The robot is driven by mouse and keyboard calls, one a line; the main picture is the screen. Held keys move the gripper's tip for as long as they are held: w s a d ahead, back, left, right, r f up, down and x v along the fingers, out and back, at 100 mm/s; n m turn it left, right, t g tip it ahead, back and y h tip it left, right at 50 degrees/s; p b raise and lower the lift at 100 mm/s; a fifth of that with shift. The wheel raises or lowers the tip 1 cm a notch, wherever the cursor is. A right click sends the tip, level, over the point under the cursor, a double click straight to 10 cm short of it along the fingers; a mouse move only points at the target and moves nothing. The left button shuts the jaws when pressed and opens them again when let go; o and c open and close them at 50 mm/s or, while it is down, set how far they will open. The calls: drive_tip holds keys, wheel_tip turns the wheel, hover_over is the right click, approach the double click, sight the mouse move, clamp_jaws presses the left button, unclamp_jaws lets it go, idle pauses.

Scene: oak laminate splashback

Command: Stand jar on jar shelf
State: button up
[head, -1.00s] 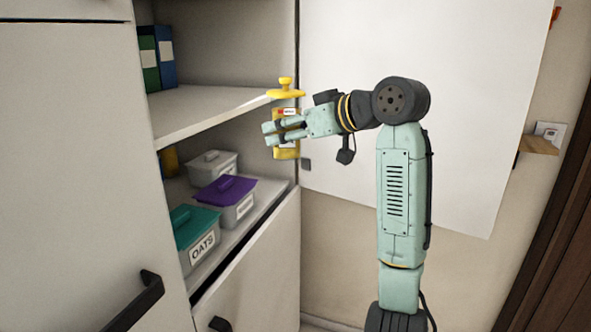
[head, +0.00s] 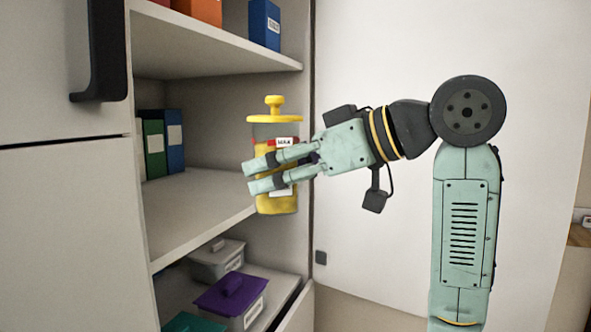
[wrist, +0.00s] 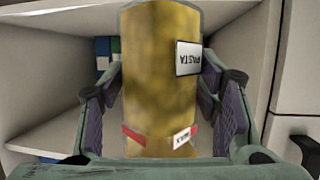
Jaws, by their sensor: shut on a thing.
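The jar (head: 277,201) is a tall clear cylinder with yellow contents, a red band and a yellow knobbed lid. It is upright in the air in front of the middle shelf (head: 200,205). My gripper (head: 266,174) is shut around the jar's middle, its fingers reaching in from the right. The jar also fills the centre of the wrist view (wrist: 160,75), between both finger pads, with a label reading PASTA. I cannot tell which shelf is the jar shelf.
Blue and green binders (head: 163,140) stand at the middle shelf's left. Above is a shelf (head: 200,48) with orange and blue boxes. Below are a purple-lidded tub (head: 232,292) and a grey tub (head: 217,260). A cupboard door with a black handle (head: 104,50) is at left. The middle shelf's right part looks clear.

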drive_tip(key=w+a, duration=0.2)
drive_tip(key=a, duration=0.3)
drive_tip(key=w+a+f, duration=0.1)
drive_tip(key=a, duration=0.4)
drive_tip(key=w+a, duration=0.2)
drive_tip(key=a, duration=0.3)
drive_tip(key=shift+w+a+f, duration=0.35)
drive_tip(key=shift+a, duration=0.05)
drive_tip(key=shift+w+a+f, duration=0.1)
drive_tip(key=shift+f, duration=0.3)
drive_tip(key=shift+f+b, duration=0.5)
drive_tip(key=shift+b, duration=0.05)
drive_tip(key=shift+f+b, duration=0.4)
drive_tip(key=shift+f, duration=0.2)
drive_tip(key=o, duration=1.5)
drive_tip(key=shift+c, duration=0.2)
